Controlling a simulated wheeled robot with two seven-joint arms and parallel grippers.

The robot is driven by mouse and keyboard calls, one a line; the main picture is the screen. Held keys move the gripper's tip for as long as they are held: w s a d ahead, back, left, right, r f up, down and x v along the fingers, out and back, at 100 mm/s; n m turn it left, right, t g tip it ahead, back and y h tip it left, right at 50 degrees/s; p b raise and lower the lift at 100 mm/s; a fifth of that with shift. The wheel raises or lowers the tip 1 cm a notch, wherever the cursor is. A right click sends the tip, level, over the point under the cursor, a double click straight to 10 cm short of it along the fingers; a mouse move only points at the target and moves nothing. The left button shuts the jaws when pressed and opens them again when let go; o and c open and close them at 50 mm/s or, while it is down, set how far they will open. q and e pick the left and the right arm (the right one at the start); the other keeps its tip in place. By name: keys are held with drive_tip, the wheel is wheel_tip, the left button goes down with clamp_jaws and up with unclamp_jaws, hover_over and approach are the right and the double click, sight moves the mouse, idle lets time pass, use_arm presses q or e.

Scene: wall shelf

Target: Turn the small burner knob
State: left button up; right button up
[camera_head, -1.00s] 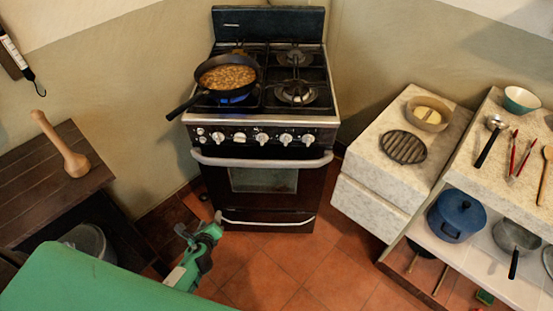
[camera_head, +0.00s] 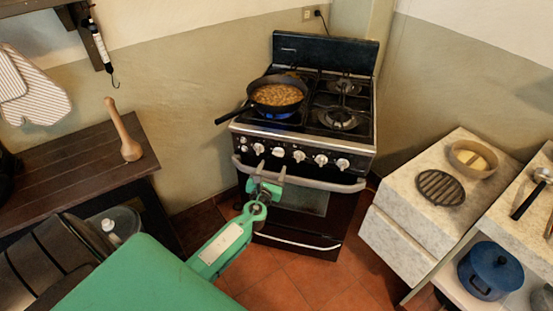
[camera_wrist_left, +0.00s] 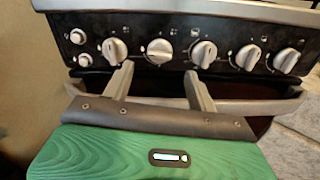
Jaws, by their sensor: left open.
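The black stove has a row of silver knobs along its front panel; which one is the small burner knob is not marked. The second large knob from the left (camera_wrist_left: 159,51) appears just above and between the fingertips of my left gripper (camera_wrist_left: 157,76) in the wrist view; it also shows in the head view (camera_head: 278,152). The left gripper (camera_head: 266,177) is open and empty, with its fingers toward the panel near the oven handle (camera_head: 320,182). I see no contact with a knob. My right gripper is not in view.
A pan of food (camera_head: 277,95) stands over a blue flame on the front left burner. The long oven handle crosses beneath the knobs. A wooden counter with a pestle (camera_head: 125,135) is at left, a stone counter (camera_head: 423,221) at right. Tiled floor lies before the stove.

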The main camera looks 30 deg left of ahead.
sight(279, 152)
use_arm(q)
drive_tip(key=x, duration=0.5)
drive_tip(key=shift+w+a, duration=0.15)
drive_tip(key=shift+w, duration=0.1)
drive_tip(key=c, duration=1)
